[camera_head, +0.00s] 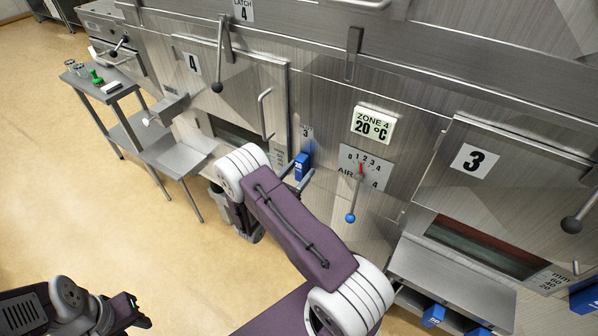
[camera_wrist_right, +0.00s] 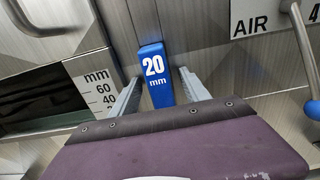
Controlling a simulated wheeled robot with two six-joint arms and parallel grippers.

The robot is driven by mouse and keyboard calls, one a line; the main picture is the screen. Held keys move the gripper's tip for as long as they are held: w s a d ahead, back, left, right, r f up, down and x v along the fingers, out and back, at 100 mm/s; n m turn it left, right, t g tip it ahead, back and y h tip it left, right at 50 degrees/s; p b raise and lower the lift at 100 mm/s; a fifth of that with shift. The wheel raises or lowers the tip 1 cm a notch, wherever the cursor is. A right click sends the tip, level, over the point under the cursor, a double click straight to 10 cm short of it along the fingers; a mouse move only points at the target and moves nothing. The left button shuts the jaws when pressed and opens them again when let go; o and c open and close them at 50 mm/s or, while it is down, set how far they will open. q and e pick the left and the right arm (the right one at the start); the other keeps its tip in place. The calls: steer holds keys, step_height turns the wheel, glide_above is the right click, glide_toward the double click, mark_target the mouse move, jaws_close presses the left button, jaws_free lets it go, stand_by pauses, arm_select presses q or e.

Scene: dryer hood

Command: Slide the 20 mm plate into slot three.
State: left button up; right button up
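The blue plate marked 20 mm (camera_wrist_right: 155,78) stands between the two fingers of my right gripper (camera_wrist_right: 160,88) in the right wrist view. A gap shows between the plate and the right-hand finger, so the gripper looks open around it. In the head view the plate (camera_head: 302,163) is at the steel front, just below a small label with a 3 (camera_head: 306,132), beside my right gripper (camera_head: 297,176). Whether the plate sits in a slot there is hidden. My left gripper (camera_head: 137,311) is low at the left, away from the front; its opening is unclear.
A dial with a blue-knobbed lever (camera_head: 351,217) is right of the plate. A handle (camera_head: 265,114) and a dark opening with a mm scale (camera_wrist_right: 102,91) are left. Several blue plates, one here (camera_head: 433,315), are at lower right. A side table (camera_head: 105,92) stands far left.

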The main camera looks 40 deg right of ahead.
steer(key=shift+a, duration=0.45)
steer(key=b+v, duration=0.2)
steer(key=v, duration=0.6)
steer(key=shift+s, duration=0.2)
